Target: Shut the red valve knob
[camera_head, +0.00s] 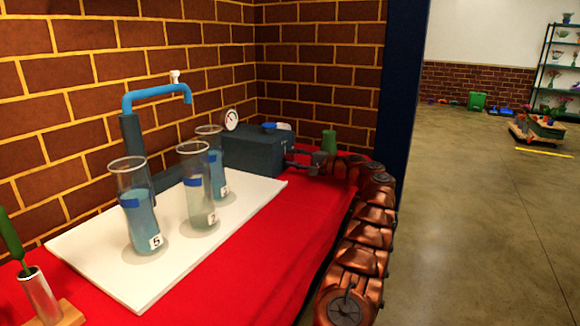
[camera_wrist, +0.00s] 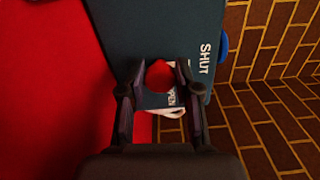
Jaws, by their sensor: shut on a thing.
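The red valve knob (camera_wrist: 159,75) shows in the wrist view on the face of a dark teal box (camera_wrist: 150,35). My gripper (camera_wrist: 160,78) is shut on the knob, one finger on each side. The word SHUT (camera_wrist: 204,60) is on the box to the right of the knob. In the head view, the box (camera_head: 255,150) stands at the back of the table. My gripper (camera_head: 298,160) reaches its right side, and the knob is hidden there.
Several tall glass cylinders with numbered labels, such as cylinder 5 (camera_head: 140,215), stand on a white board (camera_head: 130,285) on the red-covered table (camera_head: 235,270). A blue tap (camera_head: 155,97) rises behind them. A green cylinder (camera_head: 329,142) is beyond my arm. Open floor lies right.

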